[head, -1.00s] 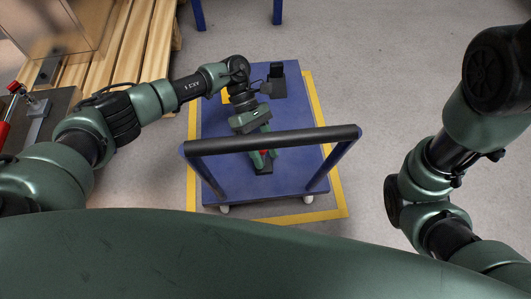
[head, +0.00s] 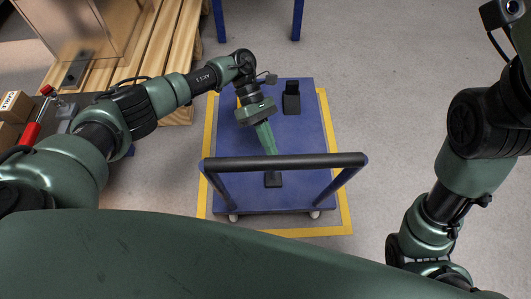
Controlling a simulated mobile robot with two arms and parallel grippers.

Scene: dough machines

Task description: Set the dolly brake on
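The blue dolly (head: 308,132) stands on the floor inside a yellow marked rectangle. Its push handle (head: 290,161) has a black top bar crossing in front of the near part of the deck. A black upright block (head: 291,98) stands at the far end. My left gripper (head: 269,150) points down over the deck, its tips close to the handle bar and partly hidden by it. Its opening cannot be made out. My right gripper is out of view.
A wooden pallet (head: 165,62) with a clear-sided box lies at the upper left. A red-handled clamp (head: 35,122) and small cartons (head: 14,106) are at the far left. Blue legs (head: 298,18) stand behind the dolly. The floor right of it is clear.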

